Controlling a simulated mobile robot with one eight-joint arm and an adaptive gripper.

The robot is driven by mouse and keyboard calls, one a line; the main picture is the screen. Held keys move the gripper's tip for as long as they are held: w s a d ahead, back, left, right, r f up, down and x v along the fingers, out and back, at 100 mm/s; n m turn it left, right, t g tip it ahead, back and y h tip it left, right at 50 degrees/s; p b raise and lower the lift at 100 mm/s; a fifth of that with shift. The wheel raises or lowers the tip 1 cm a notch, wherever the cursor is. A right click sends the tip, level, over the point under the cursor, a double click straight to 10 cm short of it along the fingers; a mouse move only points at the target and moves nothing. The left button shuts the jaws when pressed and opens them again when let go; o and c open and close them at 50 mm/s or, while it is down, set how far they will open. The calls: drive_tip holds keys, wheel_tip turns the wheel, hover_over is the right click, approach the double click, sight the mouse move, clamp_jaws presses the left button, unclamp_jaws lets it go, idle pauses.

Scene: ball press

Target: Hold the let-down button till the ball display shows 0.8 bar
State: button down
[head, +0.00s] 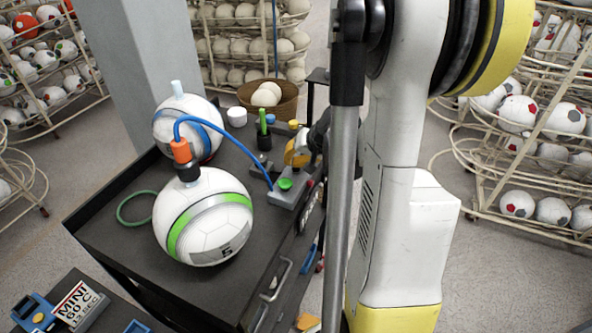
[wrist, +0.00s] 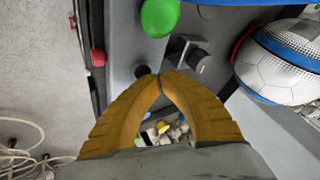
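A white ball with a green-edged grey band (head: 205,215) sits on the dark cart. A dark "5" shows low on its front; I cannot read a bar value. An orange coupling (head: 181,151) on top joins it to a blue hose (head: 228,131), which runs to a grey control box (head: 283,197). The box has a green button (head: 285,184), also in the wrist view (wrist: 160,15). I cannot tell which control is the let-down button. My gripper (head: 297,158) is beyond the green button. In the wrist view my yellow fingers (wrist: 160,78) meet at the tips, empty, near a dark round part (wrist: 142,72).
A blue-banded ball (head: 187,130) stands behind, also in the wrist view (wrist: 285,60). A dark cup with a green pen (head: 264,140), a white pot (head: 237,117) and a green ring (head: 136,208) lie on the cart. A red knob (wrist: 97,57) is at the left in the wrist view.

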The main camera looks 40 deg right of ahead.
drive_tip(key=shift+f+b, duration=0.45)
drive_tip(key=shift+f, duration=0.05)
idle(0.6)
drive_tip(key=shift+r, duration=0.1)
idle(3.7)
drive_tip(key=shift+r+p, duration=0.65)
drive_tip(key=shift+r, duration=0.2)
wheel_tip(320, 180, up, 5)
drive_tip(key=p, duration=0.3)
drive_tip(key=shift+p, duration=0.35)
